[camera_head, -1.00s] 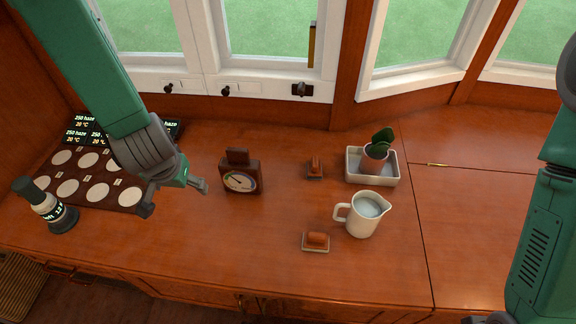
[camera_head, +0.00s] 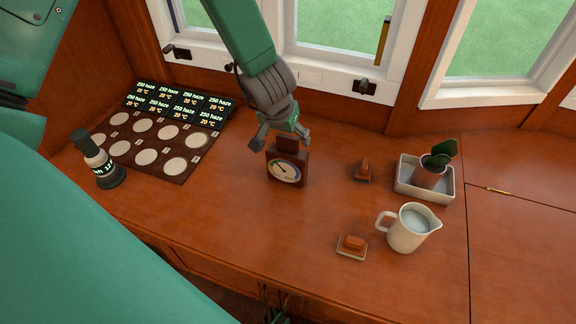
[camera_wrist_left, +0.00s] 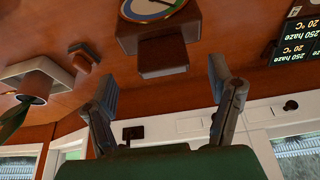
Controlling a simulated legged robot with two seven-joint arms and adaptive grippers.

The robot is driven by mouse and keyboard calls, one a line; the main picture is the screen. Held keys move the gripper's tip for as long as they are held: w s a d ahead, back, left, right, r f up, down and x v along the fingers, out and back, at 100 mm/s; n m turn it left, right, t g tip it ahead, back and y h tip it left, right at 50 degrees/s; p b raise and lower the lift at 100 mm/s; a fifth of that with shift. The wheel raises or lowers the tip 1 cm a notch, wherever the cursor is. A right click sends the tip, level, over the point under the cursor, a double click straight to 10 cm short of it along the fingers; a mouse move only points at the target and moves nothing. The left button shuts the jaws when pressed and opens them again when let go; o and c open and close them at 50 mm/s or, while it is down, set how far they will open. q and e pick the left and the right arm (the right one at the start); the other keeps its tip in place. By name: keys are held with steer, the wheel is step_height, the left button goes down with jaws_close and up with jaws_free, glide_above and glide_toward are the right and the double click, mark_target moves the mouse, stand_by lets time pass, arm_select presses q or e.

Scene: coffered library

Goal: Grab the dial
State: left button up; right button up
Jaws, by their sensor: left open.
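The dial (camera_head: 285,171) is a dark brown block with a round white gauge face and a narrower block on top. It stands upright on the wooden counter. My left gripper (camera_head: 280,141) is open above and behind it, with its fingers spread to either side of the top block. In the left wrist view, the dial's top block (camera_wrist_left: 162,52) lies ahead of the gap between the open fingers (camera_wrist_left: 163,88), with nothing between the fingertips. Whether a finger touches the dial is not clear.
Counter front is clear.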

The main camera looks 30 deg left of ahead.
mark_target(286, 140)
arm_select(q)
steer(key=b+x, duration=0.2)
steer(key=x, duration=0.3)
steer(key=shift+a+f+b, duration=0.15)
steer(key=shift+f+b, duration=0.05)
steer(key=shift+b, duration=0.1)
steer(key=shift+r, duration=0.15)
jaws_close()
